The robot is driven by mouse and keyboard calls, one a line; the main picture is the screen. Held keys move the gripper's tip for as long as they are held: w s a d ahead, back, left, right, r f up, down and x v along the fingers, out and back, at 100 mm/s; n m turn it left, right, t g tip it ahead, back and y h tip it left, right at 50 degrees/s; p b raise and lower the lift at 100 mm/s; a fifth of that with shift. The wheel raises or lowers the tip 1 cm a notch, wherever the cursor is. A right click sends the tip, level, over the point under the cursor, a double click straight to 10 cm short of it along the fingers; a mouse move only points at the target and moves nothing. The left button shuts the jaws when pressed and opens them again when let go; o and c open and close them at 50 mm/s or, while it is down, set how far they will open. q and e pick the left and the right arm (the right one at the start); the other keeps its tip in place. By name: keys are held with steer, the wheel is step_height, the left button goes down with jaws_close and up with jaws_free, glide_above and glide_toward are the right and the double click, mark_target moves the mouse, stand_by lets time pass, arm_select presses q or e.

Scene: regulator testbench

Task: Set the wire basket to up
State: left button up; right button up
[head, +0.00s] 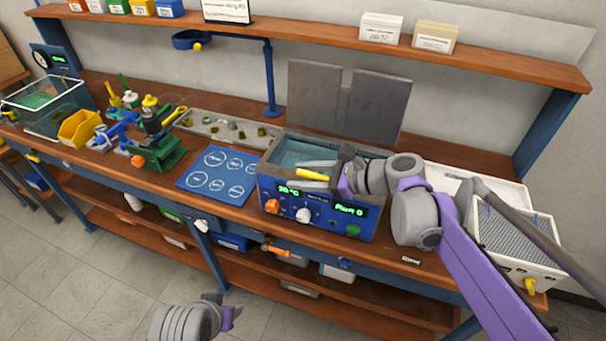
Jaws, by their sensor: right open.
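A blue water bath (330,214) with green lit displays stands on the bench, with its grey-rimmed tank open. A yellow grip (312,175) shows over the tank's front part; I take it as the wire basket's handle. The basket's wires cannot be made out, and my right gripper and wrist hide part of the tank. My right gripper (304,175) is open, its fingers pointing left on either side of the yellow grip. Contact cannot be told. My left gripper (230,314) is low in front of the bench, away from the bath; its jaws are unclear.
Grey panels (347,100) stand behind the bath. A blue mat with white rings (218,174) lies left of it, then a green clamp stand (158,155) and a yellow bin (79,129). A white tub with grey mesh (515,240) is at right. A shelf (330,44) runs above.

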jaws_close()
stand_by(1.4)
